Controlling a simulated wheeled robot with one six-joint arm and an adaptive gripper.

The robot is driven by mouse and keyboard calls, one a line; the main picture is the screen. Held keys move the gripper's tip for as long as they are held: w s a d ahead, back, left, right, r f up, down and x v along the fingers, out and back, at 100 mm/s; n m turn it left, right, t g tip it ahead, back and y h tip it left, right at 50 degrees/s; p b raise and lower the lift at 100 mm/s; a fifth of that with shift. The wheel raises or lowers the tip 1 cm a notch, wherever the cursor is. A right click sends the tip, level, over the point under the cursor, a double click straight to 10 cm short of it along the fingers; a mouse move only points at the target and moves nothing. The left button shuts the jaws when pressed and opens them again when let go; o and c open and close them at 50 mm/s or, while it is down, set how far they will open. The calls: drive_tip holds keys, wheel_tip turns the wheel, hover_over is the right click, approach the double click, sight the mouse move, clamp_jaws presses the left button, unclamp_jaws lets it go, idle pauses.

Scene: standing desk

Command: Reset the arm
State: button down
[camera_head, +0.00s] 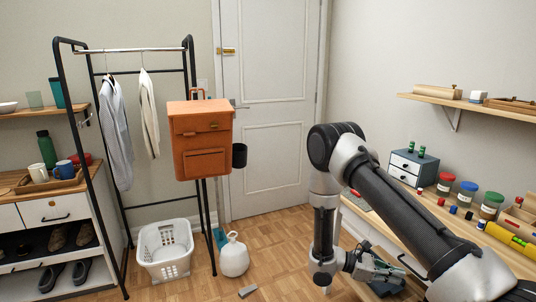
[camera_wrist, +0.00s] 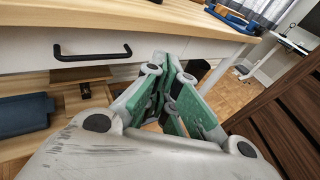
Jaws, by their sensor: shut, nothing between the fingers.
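My gripper (camera_head: 385,273) hangs low at the right in the head view, at the front edge of the wooden desk (camera_head: 372,230). In the wrist view my gripper (camera_wrist: 172,62) points away from the camera with its green-lined fingers closed together at the tips and nothing between them. A white drawer front with a black handle (camera_wrist: 92,52) lies to the left of the fingers, apart from them. My arm bends down from its raised elbow in front of the desk.
The desk holds a small grey drawer box (camera_head: 412,167), several jars (camera_head: 468,193) and a yellow level (camera_head: 512,240). Open parquet floor (camera_head: 285,240) lies between.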

drive_tip(key=s+a+r+m+t+y, duration=0.1)
drive_tip(key=s+r+m+y, duration=0.4)
drive_tip(key=r, duration=0.8)
drive_tip(key=s+a+r+m+t+y, duration=0.1)
drive_tip(key=s+r+m+t+y, duration=0.3)
drive_tip(key=s+r, duration=0.4)
drive_tip(key=s+a+r+m+t+y, duration=0.1)
drive_tip(key=s+r+m+y, duration=0.5)
drive_tip(key=r, duration=1.1)
drive_tip(key=shift+s+a+r+m+t, duration=0.4)
drive_tip(key=shift+s+t, duration=0.1)
drive_tip(key=shift+t, duration=0.3)
